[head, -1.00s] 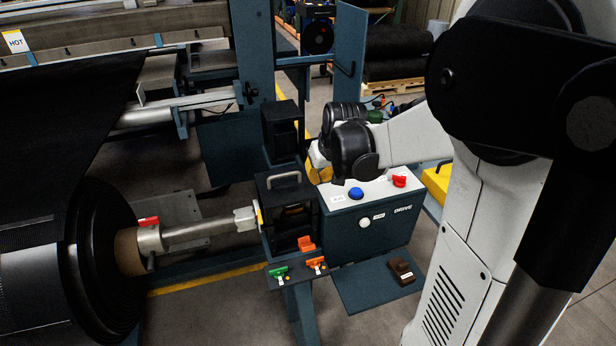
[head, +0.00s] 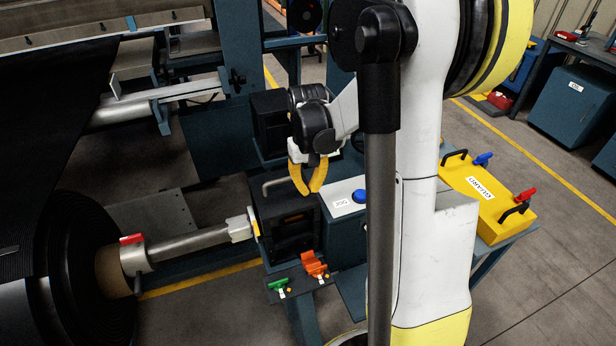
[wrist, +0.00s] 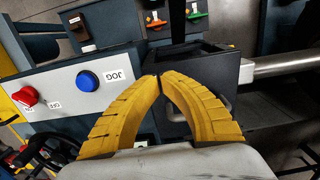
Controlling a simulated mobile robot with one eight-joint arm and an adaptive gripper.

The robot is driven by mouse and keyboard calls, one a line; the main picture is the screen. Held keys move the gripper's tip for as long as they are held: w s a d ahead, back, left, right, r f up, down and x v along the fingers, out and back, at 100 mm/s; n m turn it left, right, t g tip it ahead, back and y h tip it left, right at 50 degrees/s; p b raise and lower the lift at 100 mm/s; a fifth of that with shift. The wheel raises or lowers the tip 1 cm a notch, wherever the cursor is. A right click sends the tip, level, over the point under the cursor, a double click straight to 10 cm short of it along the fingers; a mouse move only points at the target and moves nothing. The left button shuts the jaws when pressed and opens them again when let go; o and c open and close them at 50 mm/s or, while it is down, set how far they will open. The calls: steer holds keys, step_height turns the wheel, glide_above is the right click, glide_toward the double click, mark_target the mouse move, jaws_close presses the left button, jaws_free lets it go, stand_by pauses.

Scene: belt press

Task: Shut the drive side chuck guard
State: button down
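The drive side chuck guard appears to be the black box (head: 289,222) with a grey bar handle (head: 281,182), at the right end of the metal shaft (head: 190,240). I cannot tell how far it is open. My gripper (head: 309,191) points down just right of the handle, over the box's right edge. Its yellow fingers meet at the tips with nothing seen between them. In the wrist view, my gripper (wrist: 159,77) covers part of the box (wrist: 200,72).
The control box with a blue JOG button (head: 359,196) stands just right of my gripper. Green (head: 279,284) and orange (head: 314,264) levers sit below the box. A large black roll (head: 70,270) is at left. A yellow GUARD panel (head: 487,200) lies at right.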

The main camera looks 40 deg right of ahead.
mark_target(310, 205)
steer(key=shift+f+b, duration=0.5)
steer(key=shift+f, duration=1.45)
steer(key=shift+s+a+f+t+b, duration=0.1)
steer(key=shift+s+f+t+b, duration=0.15)
steer(key=shift+f+b, duration=0.25)
steer(key=shift+s+a+f+t+b, duration=0.15)
steer(key=shift+f+t+b, duration=0.1)
steer(key=shift+f+b, duration=0.25)
steer(key=shift+d+f, duration=0.1)
steer(key=shift+d, duration=0.05)
step_height(310, 205, up, 14)
steer(key=p, duration=0.6)
steer(key=shift+w, duration=0.15)
